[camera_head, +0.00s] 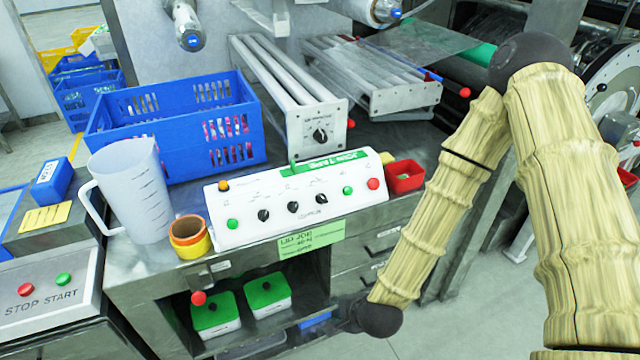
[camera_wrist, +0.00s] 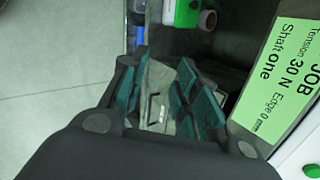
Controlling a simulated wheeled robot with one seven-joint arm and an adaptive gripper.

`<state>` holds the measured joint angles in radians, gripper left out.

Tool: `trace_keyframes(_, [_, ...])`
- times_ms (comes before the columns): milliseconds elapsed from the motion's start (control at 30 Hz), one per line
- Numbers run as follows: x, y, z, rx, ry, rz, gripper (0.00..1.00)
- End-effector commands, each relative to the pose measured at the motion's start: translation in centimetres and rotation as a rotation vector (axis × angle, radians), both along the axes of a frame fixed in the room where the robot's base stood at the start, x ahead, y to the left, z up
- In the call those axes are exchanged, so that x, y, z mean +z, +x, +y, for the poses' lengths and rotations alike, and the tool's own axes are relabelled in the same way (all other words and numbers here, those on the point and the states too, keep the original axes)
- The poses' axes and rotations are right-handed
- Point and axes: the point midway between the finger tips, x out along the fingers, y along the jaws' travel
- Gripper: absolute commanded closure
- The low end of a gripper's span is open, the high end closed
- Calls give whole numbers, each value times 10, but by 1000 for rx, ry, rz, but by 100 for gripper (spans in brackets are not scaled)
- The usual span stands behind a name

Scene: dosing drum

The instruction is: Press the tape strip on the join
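In the head view, a green strip labelled as join tape (camera_head: 325,163) lies along the top back edge of the white control box (camera_head: 290,212). A clear film web (camera_head: 420,42) runs over the rollers at the back right. I cannot make out a join on it, or a tape strip across one. My gripper (camera_wrist: 161,88) shows in the wrist view with its teal-padded fingers apart and nothing seen between them. It is low at the bench front, beside the green job card (camera_wrist: 283,85).
A blue crate (camera_head: 175,130), a clear jug (camera_head: 130,190) and tape rolls (camera_head: 190,238) stand on the bench left. A red bin (camera_head: 404,177) sits right of the control box. Roller frames (camera_head: 290,95) stand behind. Green-lidded boxes (camera_head: 215,313) are on the shelf below.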

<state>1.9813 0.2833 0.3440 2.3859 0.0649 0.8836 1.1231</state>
Motion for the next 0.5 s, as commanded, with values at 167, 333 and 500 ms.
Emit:
trace_keyframes(167, [78, 63, 24, -306, 278, -63, 70])
trace_keyframes(333, [160, 114, 40, -568, 582, -100, 70])
trace_keyframes(500, [238, 151, 48, -766, 875, -111, 70])
